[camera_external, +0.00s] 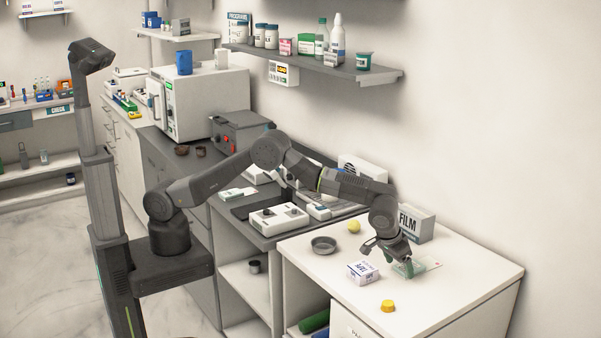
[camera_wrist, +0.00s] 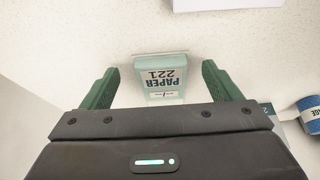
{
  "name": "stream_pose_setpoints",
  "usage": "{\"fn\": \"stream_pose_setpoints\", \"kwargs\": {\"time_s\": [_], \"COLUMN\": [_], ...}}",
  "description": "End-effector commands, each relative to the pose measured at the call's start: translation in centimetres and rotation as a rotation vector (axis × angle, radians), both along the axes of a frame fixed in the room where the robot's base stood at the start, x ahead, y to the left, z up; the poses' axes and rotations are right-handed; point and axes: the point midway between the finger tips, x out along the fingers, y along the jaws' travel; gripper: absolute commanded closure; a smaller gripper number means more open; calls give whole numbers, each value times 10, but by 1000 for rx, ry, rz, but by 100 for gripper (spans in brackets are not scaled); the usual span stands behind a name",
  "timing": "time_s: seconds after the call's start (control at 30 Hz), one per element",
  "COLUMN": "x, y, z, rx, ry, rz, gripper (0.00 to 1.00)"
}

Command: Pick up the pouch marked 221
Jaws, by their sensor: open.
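In the external view my gripper (camera_external: 404,264) points down low over the counter, and the teal pouch (camera_external: 419,268) shows partly beside and behind the fingers. I cannot tell how far the fingertips are above the counter.
A white and purple box (camera_external: 363,272) stands just left of my gripper. A grey FILM box (camera_external: 414,224) stands behind it. A yellow cap (camera_external: 388,306), a yellow ball (camera_external: 354,227) and a grey bowl (camera_external: 324,245) are nearby. The counter's right front is clear.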

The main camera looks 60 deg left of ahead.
Motion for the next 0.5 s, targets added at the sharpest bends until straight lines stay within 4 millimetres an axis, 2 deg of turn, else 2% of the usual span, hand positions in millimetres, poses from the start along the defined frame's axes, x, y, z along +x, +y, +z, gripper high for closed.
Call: {"fn": "stream_pose_setpoints", "kwargs": {"time_s": [0.13, 0.37, 0.4, 0.5], "x": [5, 6, 6, 6], "y": [0, 0, 0, 0], "z": [-11, -13, -13, -13], "rx": [0, 0, 0, 0], "ry": [0, -1, 0, 0], "rz": [1, 0, 0, 0], "gripper": [16, 16, 18, 38]}}
